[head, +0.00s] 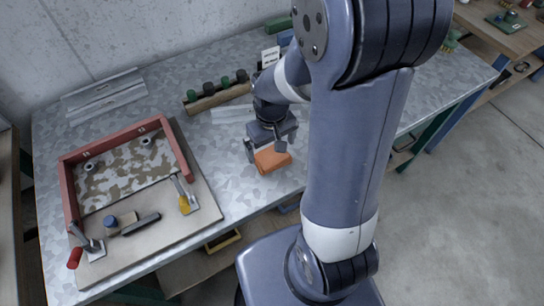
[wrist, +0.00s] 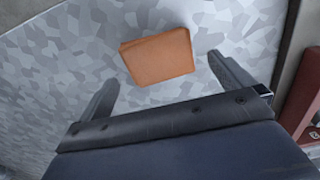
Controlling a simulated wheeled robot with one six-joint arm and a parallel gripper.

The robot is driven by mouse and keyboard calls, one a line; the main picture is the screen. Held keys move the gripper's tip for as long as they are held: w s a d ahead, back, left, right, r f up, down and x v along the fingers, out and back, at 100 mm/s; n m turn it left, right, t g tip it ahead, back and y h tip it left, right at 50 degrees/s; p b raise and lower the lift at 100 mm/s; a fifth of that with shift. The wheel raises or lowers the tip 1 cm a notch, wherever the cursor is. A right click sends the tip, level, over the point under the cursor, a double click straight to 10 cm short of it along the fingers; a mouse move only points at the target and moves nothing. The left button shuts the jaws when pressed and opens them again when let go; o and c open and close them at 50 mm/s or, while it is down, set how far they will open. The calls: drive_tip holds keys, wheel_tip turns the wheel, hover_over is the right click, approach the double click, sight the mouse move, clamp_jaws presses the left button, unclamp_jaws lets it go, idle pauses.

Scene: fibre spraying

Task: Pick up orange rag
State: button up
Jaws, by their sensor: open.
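The orange rag (head: 272,160) lies folded into a flat block on the grey metal worktable, near its front edge in the head view. In the wrist view the orange rag (wrist: 159,56) is in full sight, a little beyond and between the two fingers. My gripper (head: 265,149) is open just above and beside the rag. In the wrist view my gripper (wrist: 168,80) shows both fingers spread wide, with nothing between their pads. From these views I cannot tell whether a finger touches the rag.
A board with a red frame (head: 123,137) and clamps fills the left of the worktable (head: 165,100). A wooden rack (head: 215,95) with several dark and green knobs stands behind my gripper. Metal strips (head: 105,93) lie at the back left.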

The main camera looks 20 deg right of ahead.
sight(272, 155)
drive_tip(key=shift+w+d+f+p, duration=0.1)
drive_tip(key=shift+f+p, duration=0.15)
drive_tip(key=shift+f, duration=1.1)
drive_tip(key=shift+w+d+f+p, duration=0.1)
drive_tip(key=shift+f+p, duration=0.15)
drive_tip(key=shift+f, duration=1.1)
drive_tip(key=shift+c, duration=0.2)
drive_tip(key=c, duration=0.7)
drive_tip(key=shift+r, duration=0.15)
wheel_tip(272, 155, up, 10)
drive_tip(key=shift+f+b, duration=0.1)
drive_tip(key=shift+b, duration=0.2)
